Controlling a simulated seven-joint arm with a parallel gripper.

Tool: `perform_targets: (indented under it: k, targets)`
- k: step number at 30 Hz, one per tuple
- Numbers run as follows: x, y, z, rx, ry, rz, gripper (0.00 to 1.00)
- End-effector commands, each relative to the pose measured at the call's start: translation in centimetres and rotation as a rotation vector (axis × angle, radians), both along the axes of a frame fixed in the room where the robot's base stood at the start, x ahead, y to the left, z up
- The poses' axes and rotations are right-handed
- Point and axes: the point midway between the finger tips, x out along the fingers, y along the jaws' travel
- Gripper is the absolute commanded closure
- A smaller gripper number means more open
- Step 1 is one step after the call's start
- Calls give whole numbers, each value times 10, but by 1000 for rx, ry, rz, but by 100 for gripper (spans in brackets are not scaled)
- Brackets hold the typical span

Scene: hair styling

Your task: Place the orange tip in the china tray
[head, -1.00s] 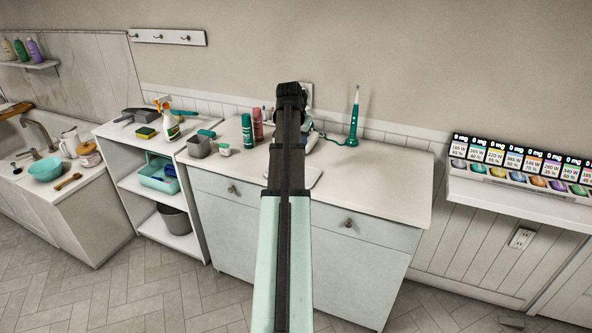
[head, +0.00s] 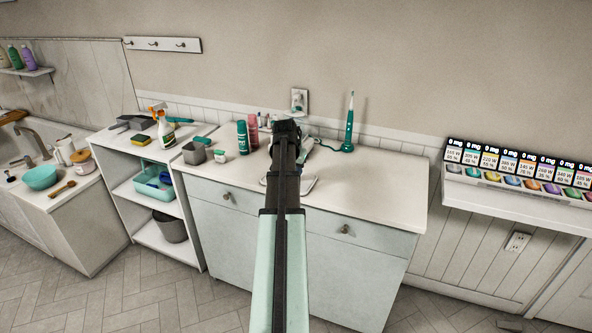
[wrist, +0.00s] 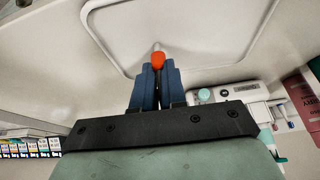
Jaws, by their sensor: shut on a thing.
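My gripper (wrist: 157,78) shows in the wrist view with its two blue fingers close together, shut on the orange tip (wrist: 158,60). The rounded orange part sticks out past the fingertips, with a pale thin end beyond it. The white china tray (wrist: 122,67), with a raised rounded rim, lies beyond the fingers; the tip appears over its inner area near one edge. I cannot tell whether the tip touches it. In the head view part of the tray (head: 309,184) shows on the counter, and my arm hides the rest and the gripper.
On the counter (head: 375,185) stand a green can (head: 242,138), a pink can (head: 253,133), a grey bin (head: 194,153) and an electric toothbrush (head: 348,125). The counter's right part is clear. A rack of colored pods (head: 520,180) sits on the right shelf.

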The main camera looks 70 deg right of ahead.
Motion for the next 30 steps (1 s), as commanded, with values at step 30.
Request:
perform_targets:
  k: [30]
  targets:
    - [0,5,11,0,0,0,63]
